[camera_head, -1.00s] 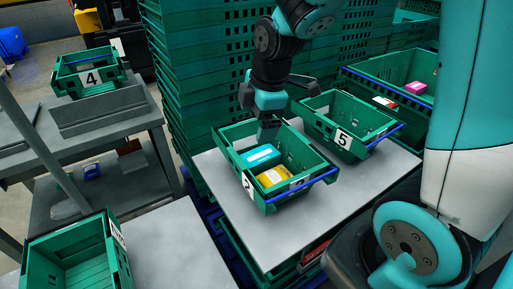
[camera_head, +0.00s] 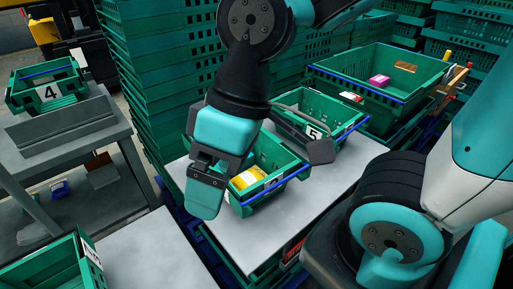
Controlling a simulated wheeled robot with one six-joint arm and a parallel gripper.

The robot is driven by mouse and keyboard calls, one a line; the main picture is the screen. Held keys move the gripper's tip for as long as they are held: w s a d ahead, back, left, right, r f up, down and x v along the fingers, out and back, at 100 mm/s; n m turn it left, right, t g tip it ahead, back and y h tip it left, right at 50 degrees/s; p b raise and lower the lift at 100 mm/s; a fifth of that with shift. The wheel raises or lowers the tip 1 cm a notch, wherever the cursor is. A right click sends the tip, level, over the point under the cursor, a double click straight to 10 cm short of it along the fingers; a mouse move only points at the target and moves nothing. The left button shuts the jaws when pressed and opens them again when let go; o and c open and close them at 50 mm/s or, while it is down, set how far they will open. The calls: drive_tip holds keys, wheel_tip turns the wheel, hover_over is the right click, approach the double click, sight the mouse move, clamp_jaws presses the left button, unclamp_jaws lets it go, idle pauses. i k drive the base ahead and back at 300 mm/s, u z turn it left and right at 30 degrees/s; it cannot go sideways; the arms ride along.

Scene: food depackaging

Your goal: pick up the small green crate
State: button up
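A small green crate (camera_head: 290,166) with a blue front edge stands on the grey table in the middle. A yellow package (camera_head: 248,178) lies in it. My gripper (camera_head: 262,166) is over this crate and covers its left side and front-left corner. Its teal-tipped part is at the left and a dark finger is at the right, spread wide apart with nothing seen held between them. Contact with the crate cannot be told. Another small green crate (camera_head: 346,111), marked 5, stands just behind to the right, partly hidden by the dark finger.
Crate 4 (camera_head: 72,77) stands on a grey bench at the left. Another green crate (camera_head: 45,265) is at the lower left. Tall green crate stacks (camera_head: 150,70) rise behind. The table front (camera_head: 250,235) is clear.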

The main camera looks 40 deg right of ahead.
sight(348, 116)
drive_tip(key=u, duration=0.05)
drive_tip(key=k, duration=0.5)
drive_tip(key=u, duration=1.95)
drive_tip(key=k, duration=1.1)
drive_tip(key=z, duration=2.05)
drive_tip(key=i, duration=1)
drive_tip(key=u, duration=0.05)
